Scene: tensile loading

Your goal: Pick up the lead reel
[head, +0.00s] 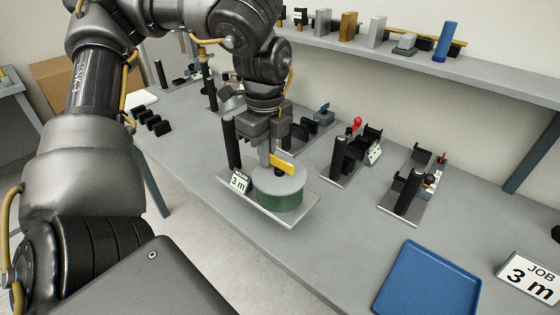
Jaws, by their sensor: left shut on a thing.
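The reel, which I take to be the lead reel (279,196), is a round drum with a grey top and green side. It is on a grey plate (290,219) with a black post and a small "3 m" card (238,182). A yellow piece stands at its top. My left gripper (266,160) points down over the reel, shut on its upper part; the exact grip is partly hidden by the fingers. I see no clear gap between reel and plate. My right gripper is not in view.
A blue tray (428,282) lies at the front right, beside a "JOB 3 m" sign (529,277). Several plates with black posts (408,192) stand along the bench to the right and behind. A shelf (400,61) with blocks runs along the wall. Bench between reel and tray is clear.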

